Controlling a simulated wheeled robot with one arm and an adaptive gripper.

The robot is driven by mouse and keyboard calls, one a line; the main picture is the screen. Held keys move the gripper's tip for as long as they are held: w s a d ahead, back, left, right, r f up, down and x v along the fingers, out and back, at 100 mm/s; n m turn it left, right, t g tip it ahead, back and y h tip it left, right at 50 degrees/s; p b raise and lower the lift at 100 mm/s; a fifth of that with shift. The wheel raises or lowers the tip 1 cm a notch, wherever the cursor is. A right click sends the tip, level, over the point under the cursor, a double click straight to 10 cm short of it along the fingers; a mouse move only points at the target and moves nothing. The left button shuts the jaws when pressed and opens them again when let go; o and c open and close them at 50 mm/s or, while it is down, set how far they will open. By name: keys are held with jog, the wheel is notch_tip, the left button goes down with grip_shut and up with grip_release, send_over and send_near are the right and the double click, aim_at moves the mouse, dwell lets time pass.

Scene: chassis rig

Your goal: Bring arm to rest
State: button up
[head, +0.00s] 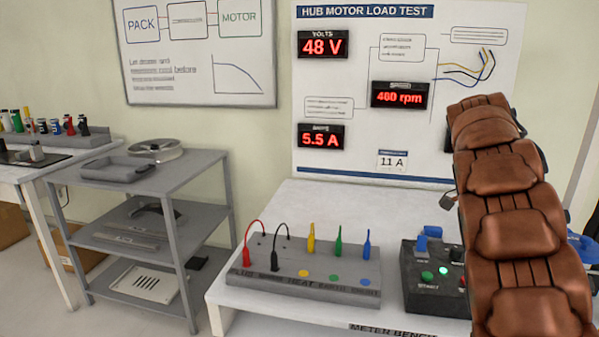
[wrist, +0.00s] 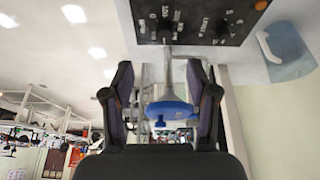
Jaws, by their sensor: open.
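My arm (head: 515,235), with brown-orange segmented covers, rises along the right side of the head view, in front of the board and bench. My gripper (wrist: 160,92) shows in the wrist view with its two dark fingers spread apart and nothing clamped between them. A blue object with a grey stem (wrist: 168,109) shows in the gap beyond the fingers; I cannot tell its distance. A black control panel (wrist: 195,18) with knobs lies above the fingers in that view. My gripper is hard to make out in the head view.
The white bench (head: 345,215) carries a grey terminal block (head: 300,270) with coloured plugs and a black control box (head: 425,290) with a lit green button. A grey shelf cart (head: 190,195) stands left.

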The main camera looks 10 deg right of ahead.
jog(key=s+a+f+n+y, duration=0.1)
jog(key=s+a+f+n, duration=0.5)
jog(key=s+a, duration=0.5)
jog(key=s+a+f+n+g+y, duration=0.1)
jog(key=s+a+f+n+y, duration=0.1)
jog(key=s+a+f+n, duration=0.55)
jog(key=s+a+f+n+y, duration=0.1)
jog(key=s+a+f+n, duration=0.1)
jog(key=s+a+n, duration=0.9)
notch_tip(320, 180, up, 18)
jog(key=s+a+m+p, duration=0.2)
jog(key=m+p, duration=0.1)
jog(key=p, duration=1.3)
jog(key=shift+a+f+t+p, duration=0.2)
jog(key=shift+t+p, duration=0.15)
jog(key=shift+t, duration=0.05)
